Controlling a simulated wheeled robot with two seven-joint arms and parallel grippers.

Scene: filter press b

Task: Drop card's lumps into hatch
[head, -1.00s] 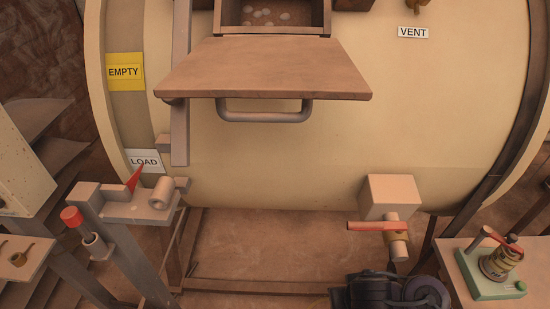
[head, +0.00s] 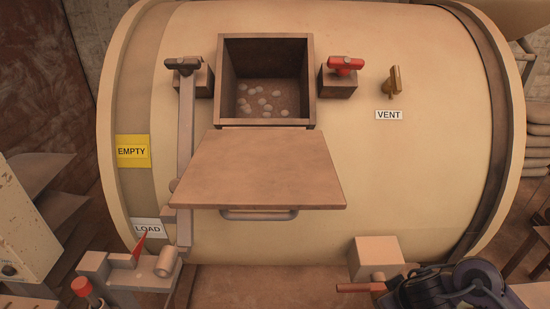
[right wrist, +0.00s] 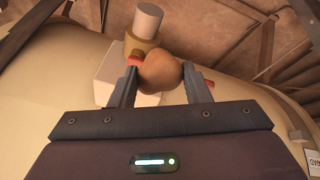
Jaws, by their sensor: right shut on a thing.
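The open hatch (head: 268,120) is a square box opening in the top of the drum, with its flap (head: 262,170) folded down in front. Several small pale lumps (head: 265,101) lie on its floor. In the right wrist view my right gripper (right wrist: 160,72) is shut on a rounded brown lump (right wrist: 160,70), held between both fingers. In the head view my right arm shows at the bottom right, below and right of the hatch; its fingers and the lump cannot be made out there. My left gripper is not in view. No card is readable.
The cream drum (head: 420,180) fills the middle. A black-handled clamp (head: 183,66) and a red-handled clamp (head: 345,65) flank the hatch. A brass vent valve (head: 393,82) stands further right. A valve block (head: 376,257) juts out beside my right arm. A lever pointer (head: 140,248) is near the LOAD label.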

